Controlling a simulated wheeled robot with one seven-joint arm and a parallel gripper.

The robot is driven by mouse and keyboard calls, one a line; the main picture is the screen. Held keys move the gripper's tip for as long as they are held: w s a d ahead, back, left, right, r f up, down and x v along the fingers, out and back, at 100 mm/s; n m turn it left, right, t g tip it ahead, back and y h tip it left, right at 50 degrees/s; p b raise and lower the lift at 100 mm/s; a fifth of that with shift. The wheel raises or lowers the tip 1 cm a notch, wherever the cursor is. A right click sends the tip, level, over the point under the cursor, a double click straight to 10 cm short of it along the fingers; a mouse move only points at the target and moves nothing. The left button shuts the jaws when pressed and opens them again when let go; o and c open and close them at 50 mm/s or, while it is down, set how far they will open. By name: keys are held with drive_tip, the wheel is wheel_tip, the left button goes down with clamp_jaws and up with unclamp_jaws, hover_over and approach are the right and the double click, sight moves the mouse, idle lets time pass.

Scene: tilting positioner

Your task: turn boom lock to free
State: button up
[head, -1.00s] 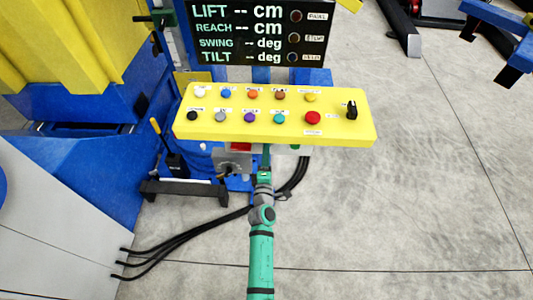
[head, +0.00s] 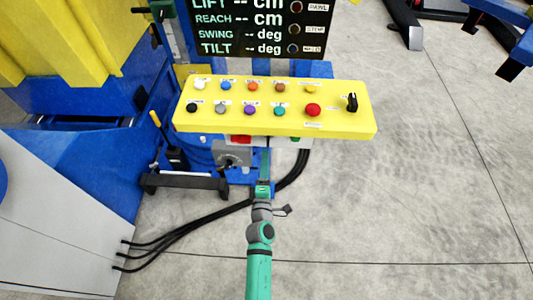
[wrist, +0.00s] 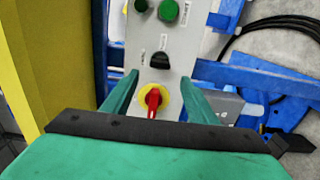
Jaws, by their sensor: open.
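In the wrist view, a red handle (wrist: 153,100) on a round yellow plate stands on a grey panel (wrist: 190,45). A black knob (wrist: 159,61) sits above it, with a small label that I cannot read. I cannot tell from the labels which one is the boom lock. My gripper (wrist: 158,77) is open, its two green fingers on either side of the red handle with gaps visible. In the head view my gripper (head: 265,163) is below the yellow console, and its tips are hard to make out there.
The yellow console (head: 340,125) with several buttons overhangs my gripper. A grey box with a dial (head: 232,156) is left of it. Green buttons (wrist: 168,11) top the grey panel. Black hoses (head: 190,228) cross the floor at left.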

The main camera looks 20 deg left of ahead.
drive_tip(key=shift+v, duration=1.4)
drive_tip(key=s+d+m+h, duration=0.1)
drive_tip(key=s+d+m, duration=0.25)
drive_tip(key=s, duration=0.35)
drive_tip(key=s+d+m+g+h, duration=0.1)
drive_tip(key=s+d+m, duration=0.25)
drive_tip(key=s, duration=0.25)
drive_tip(key=s+d+m, duration=0.3)
drive_tip(key=s+m, duration=0.1)
drive_tip(key=s, duration=0.3)
drive_tip(key=s+d+r+m+h, duration=0.1)
drive_tip(key=s+d+r+m, duration=0.2)
drive_tip(key=s, duration=0.4)
drive_tip(key=s+d+r+m+g+h, duration=0.1)
drive_tip(key=s+d+r+m+h, duration=0.1)
drive_tip(key=s+d+r+m, duration=0.2)
drive_tip(key=s+r+m, duration=0.2)
drive_tip(key=s+m, duration=0.1)
drive_tip(key=shift+m, duration=0.3)
drive_tip(key=shift+d, duration=0.1)
drive_tip(key=shift+s, duration=0.15)
